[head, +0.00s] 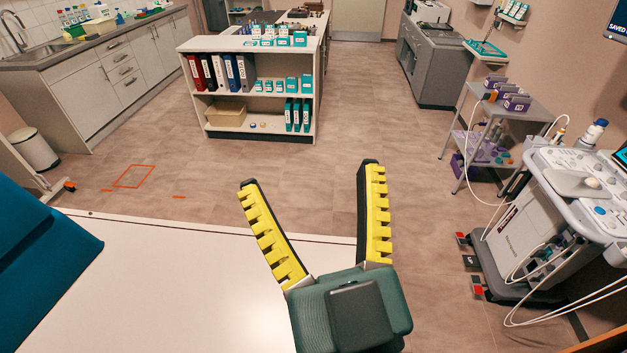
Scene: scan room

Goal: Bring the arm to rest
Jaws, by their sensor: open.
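My gripper (312,180) shows in the head view at the lower middle, with two yellow, ridged fingers spread wide apart. Nothing is between the fingers, and only floor and a white surface's edge show behind them. The dark green gripper body (350,310) is at the bottom of the picture. The rest of my arm is hidden or out of view.
A white surface (190,290) with a teal pad (40,260) fills the lower left. An ultrasound machine (560,205) and a grey cart (510,110) stand at right. A shelf unit (250,125) with binders stands ahead. The floor between is clear.

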